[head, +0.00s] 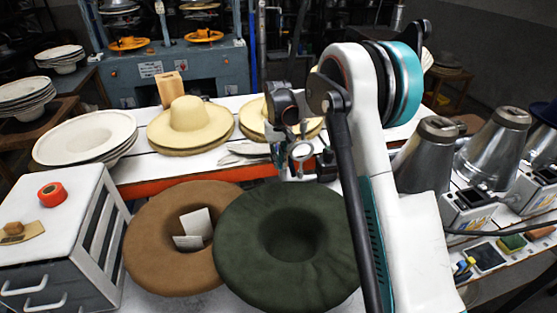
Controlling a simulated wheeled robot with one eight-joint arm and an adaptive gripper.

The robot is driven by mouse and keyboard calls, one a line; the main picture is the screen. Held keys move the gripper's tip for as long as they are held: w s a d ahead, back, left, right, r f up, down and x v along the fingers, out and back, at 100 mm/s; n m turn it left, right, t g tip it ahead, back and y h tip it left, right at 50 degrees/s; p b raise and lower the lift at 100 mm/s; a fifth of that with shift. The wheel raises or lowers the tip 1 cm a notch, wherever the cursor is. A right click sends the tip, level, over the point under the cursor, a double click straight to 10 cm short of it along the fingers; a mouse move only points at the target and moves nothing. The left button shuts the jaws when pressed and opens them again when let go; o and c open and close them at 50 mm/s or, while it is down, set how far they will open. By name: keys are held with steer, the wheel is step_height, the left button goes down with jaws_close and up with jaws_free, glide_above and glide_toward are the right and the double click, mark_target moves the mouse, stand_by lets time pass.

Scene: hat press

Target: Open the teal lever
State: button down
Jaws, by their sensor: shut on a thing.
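My gripper (301,153) is small and dark in the head view, above the back edge of the green felt hat and in front of the straw hats. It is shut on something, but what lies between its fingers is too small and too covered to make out. I cannot pick out a teal lever in this view. My white arm, with a teal ring at its joint, covers much of the right middle and may hide it.
A green felt hat (235,259) and a brown felt hat (150,245) lie below my gripper. Straw hats (190,121) sit on the white table behind. Metal cones (492,145) stand at right. A grey drawer cabinet (62,215) is at left, a blue-grey press (185,70) behind.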

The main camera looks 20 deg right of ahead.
steer(key=c, duration=1.7)
jaws_free()
step_height(320, 180, up, 12)
